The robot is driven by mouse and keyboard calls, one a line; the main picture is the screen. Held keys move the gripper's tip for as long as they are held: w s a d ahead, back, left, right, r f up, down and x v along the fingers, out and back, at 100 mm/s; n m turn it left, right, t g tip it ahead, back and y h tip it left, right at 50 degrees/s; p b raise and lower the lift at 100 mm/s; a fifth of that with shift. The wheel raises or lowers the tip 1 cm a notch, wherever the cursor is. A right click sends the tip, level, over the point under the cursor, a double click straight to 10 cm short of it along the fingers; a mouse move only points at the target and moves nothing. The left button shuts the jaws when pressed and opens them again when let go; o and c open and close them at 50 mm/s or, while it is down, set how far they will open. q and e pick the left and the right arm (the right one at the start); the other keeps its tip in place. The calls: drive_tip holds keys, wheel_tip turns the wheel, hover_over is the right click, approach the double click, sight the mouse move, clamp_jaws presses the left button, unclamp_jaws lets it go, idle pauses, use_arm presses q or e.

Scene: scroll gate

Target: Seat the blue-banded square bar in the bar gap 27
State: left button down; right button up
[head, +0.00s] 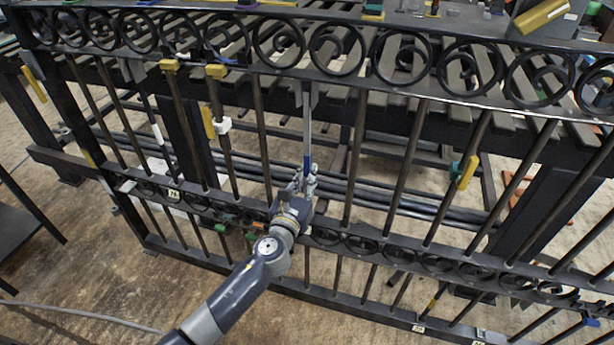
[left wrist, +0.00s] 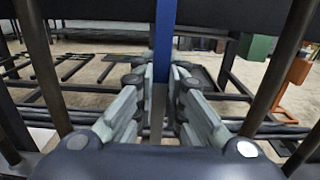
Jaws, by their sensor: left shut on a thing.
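The blue-banded square bar (head: 307,125) stands about upright in the gate, between two dark bars, with its top at a grey bracket under the upper scroll rail. Its blue band also shows in the left wrist view (left wrist: 165,28), just above my fingers. My left gripper (head: 304,178) is shut on the bar low down, just above the lower scroll rail (head: 365,243); its fingers also show in the left wrist view (left wrist: 161,88). My gripper hides the bar's lower end, so I cannot tell whether it touches the rail. No label for gap 27 is readable. My right gripper is out of view.
Dark bars stand close on both sides, one on the left (head: 264,140) and one on the right (head: 356,160). Yellow clamps (head: 216,71) and a green-yellow clamp (head: 467,172) sit on other bars. A slatted rack stands behind the gate. The floor in front is open, with a cable at the left.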

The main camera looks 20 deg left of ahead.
use_arm(q)
drive_tip(key=shift+f, duration=0.1)
idle(0.3)
drive_tip(key=c, duration=1.6)
unclamp_jaws()
drive_tip(key=shift+w, duration=0.1)
drive_tip(key=s, duration=1.2)
drive_tip(key=shift+a+f, duration=0.1)
drive_tip(key=shift+a, duration=0.1)
